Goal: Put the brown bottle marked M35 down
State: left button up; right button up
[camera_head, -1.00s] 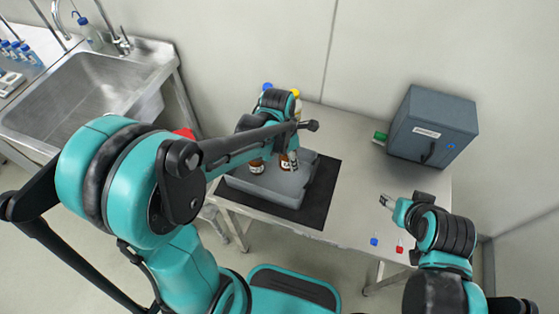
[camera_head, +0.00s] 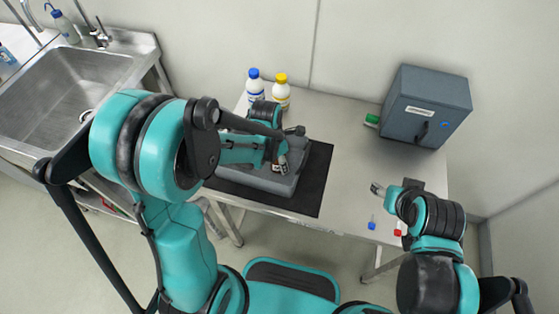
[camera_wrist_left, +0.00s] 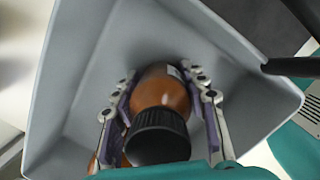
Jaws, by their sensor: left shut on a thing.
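My left gripper (camera_head: 280,160) is shut on a brown bottle (camera_wrist_left: 165,90) with a black cap (camera_wrist_left: 157,136), seen from above in the left wrist view. The bottle is within the walls of a grey tray (camera_wrist_left: 225,45); I cannot tell whether its base touches the tray floor. Its marking cannot be read. Another brown surface (camera_wrist_left: 112,145) shows beside the left finger, mostly hidden. In the head view my left arm hides much of the tray (camera_head: 262,181). My right gripper (camera_head: 378,188) is over the table's right part, away from the bottle; its jaws are too small to judge.
The tray stands on a black mat (camera_head: 314,185) on the table (camera_head: 350,160). Behind it stand a blue-capped white bottle (camera_head: 254,87) and a yellow-capped one (camera_head: 281,92). A grey box (camera_head: 428,107) stands at right. Small blue (camera_head: 372,225) and red (camera_head: 397,232) items lie near the front edge.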

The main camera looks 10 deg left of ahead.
pick_arm(q)
jog(key=o, duration=1.3)
jog(key=shift+f, duration=0.15)
